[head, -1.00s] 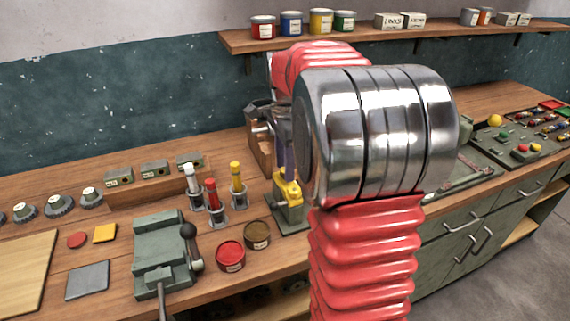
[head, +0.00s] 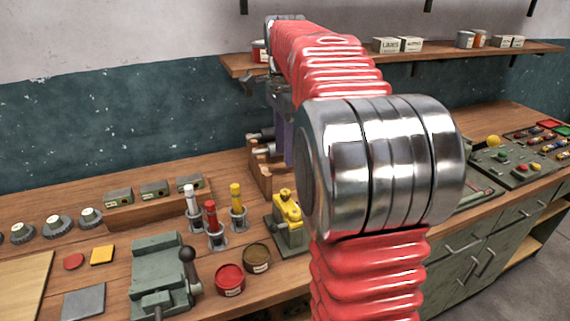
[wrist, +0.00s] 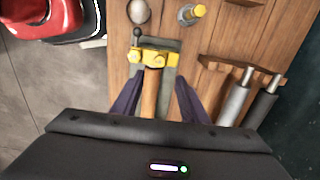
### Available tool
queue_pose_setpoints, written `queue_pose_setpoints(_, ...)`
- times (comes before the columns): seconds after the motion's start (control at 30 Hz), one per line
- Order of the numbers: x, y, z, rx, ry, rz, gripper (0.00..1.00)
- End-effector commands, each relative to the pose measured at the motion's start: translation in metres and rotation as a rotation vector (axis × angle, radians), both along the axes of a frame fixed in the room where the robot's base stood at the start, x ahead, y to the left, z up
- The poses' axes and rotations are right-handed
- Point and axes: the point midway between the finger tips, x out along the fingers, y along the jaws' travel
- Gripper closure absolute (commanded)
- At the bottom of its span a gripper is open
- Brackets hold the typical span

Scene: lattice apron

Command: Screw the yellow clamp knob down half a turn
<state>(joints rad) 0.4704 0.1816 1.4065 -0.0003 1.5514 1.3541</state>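The yellow clamp knob (head: 286,194) sits on top of a small green-based clamp (head: 291,237) on the bench. In the wrist view the yellow knob (wrist: 153,57) shows as a lobed yellow shape just beyond my fingertips. My gripper (wrist: 156,82) is open, with its two purple fingers spread apart and nothing seen held between them. In the head view a purple finger (head: 286,135) hangs above and behind the clamp, apart from the knob. My red arm and its metal joint hide the rest of the gripper there.
Three posts in white, red (head: 212,222) and yellow stand left of the clamp. Red and brown open tins (head: 230,279) and a green vise (head: 162,275) are in front. A wooden rack (head: 267,172) holding metal-ended tools stands behind. A control panel (head: 522,150) is at right.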

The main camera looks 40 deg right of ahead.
Motion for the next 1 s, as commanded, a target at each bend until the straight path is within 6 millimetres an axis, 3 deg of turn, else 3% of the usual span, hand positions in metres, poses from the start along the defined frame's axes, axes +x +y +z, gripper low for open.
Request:
queue_pose_setpoints(0.23, 0.0, 0.0, 0.019, 0.0, 0.0, 0.0, 0.6)
queue_pose_setpoints(1.0, 0.0, 0.0, 0.019, 0.0, 0.0, 0.0, 0.6)
